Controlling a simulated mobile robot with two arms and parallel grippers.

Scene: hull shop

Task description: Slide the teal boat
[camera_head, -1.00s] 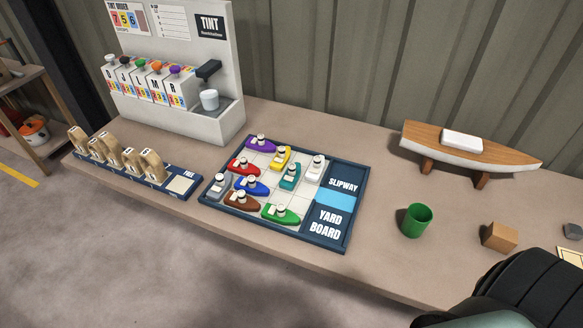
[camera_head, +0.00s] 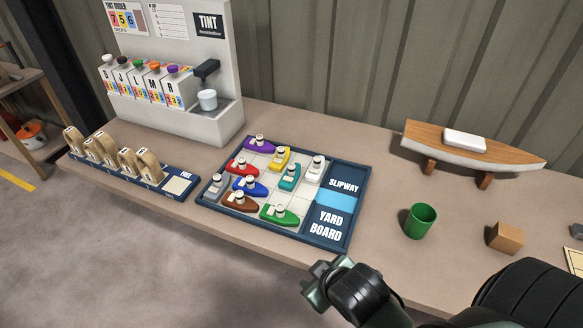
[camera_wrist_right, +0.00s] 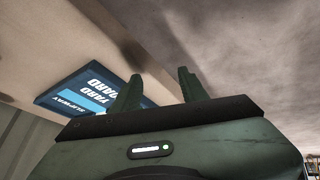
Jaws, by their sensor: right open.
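The teal boat (camera_head: 289,178) stands on the yard board (camera_head: 290,239), right of the middle of its grid. The yellow boat (camera_head: 280,157) is just up and left of it, and the white boat (camera_head: 315,168) is to its right. My right gripper (camera_head: 318,283) is in front of the table's front edge, below and apart from the board. In the right wrist view its two fingers (camera_wrist_right: 160,92) are spread with nothing between them, and part of the board (camera_wrist_right: 88,90) shows past them. My left gripper is not in view.
Purple, red, blue, grey, brown and green (camera_head: 279,213) boats share the board. A green cup (camera_head: 420,222), a wooden block (camera_head: 505,238) and a model hull (camera_head: 470,147) are to the right.

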